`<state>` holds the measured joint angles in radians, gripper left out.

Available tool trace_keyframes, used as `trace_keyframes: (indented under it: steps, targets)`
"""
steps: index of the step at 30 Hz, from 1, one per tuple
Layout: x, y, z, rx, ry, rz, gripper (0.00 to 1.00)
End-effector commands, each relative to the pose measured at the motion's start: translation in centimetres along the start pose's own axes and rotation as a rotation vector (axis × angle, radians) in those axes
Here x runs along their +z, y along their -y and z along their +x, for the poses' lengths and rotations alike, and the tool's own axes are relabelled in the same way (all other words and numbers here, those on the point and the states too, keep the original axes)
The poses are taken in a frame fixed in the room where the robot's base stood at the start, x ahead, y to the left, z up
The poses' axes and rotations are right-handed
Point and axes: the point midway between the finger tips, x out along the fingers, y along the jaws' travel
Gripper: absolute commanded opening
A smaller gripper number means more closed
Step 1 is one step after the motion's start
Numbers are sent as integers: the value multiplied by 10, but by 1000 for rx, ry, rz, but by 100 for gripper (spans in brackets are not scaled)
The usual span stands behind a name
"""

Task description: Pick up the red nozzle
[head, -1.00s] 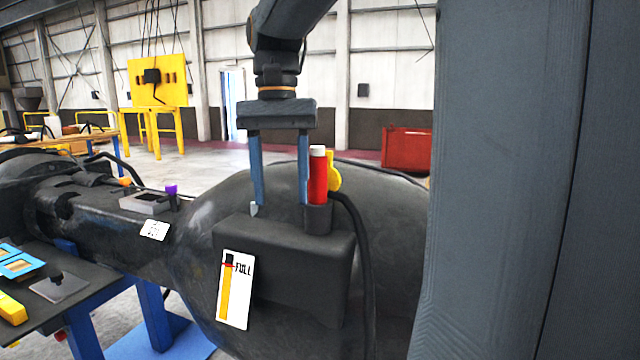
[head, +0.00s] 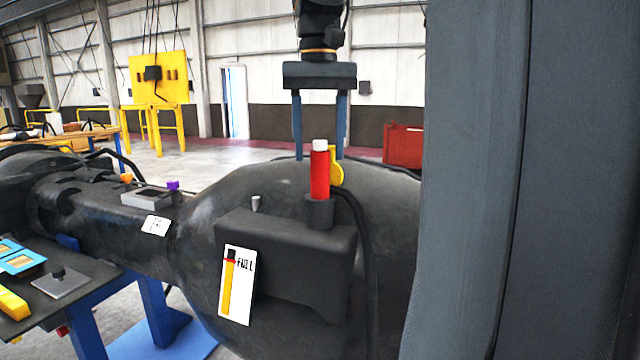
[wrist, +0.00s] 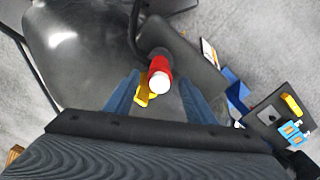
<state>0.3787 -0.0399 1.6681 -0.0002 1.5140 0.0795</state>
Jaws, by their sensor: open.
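The red nozzle (head: 320,172) has a white cap and a yellow lever on its right side. It stands upright in a dark round holder (head: 319,213) on a block fixed to the large dark casting. My gripper (head: 320,157) is open, its two blue fingers pointing down, behind or above the nozzle in the head view. In the wrist view the nozzle (wrist: 159,74) shows end-on, just beyond the gap between the fingertips (wrist: 160,85). Whether the fingers reach down beside it I cannot tell. Nothing is held.
A dark hose (head: 368,260) runs down the right of the block. A small grey peg (head: 255,203) stands left on the block. A label reading FULL (head: 237,285) is on its front. A table (head: 85,290) with small items is at left. A red bin (head: 403,146) stands behind.

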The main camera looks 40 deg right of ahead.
Motion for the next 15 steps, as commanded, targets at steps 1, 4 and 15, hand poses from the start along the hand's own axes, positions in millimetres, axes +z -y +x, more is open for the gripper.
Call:
trace_keyframes:
  steps: [1,4,15]
  targets:
    - [1,0,4,0,1,0,50]
    - [2,0,13,0,2,0,50]
    - [6,-1,56,0,1,1,50]
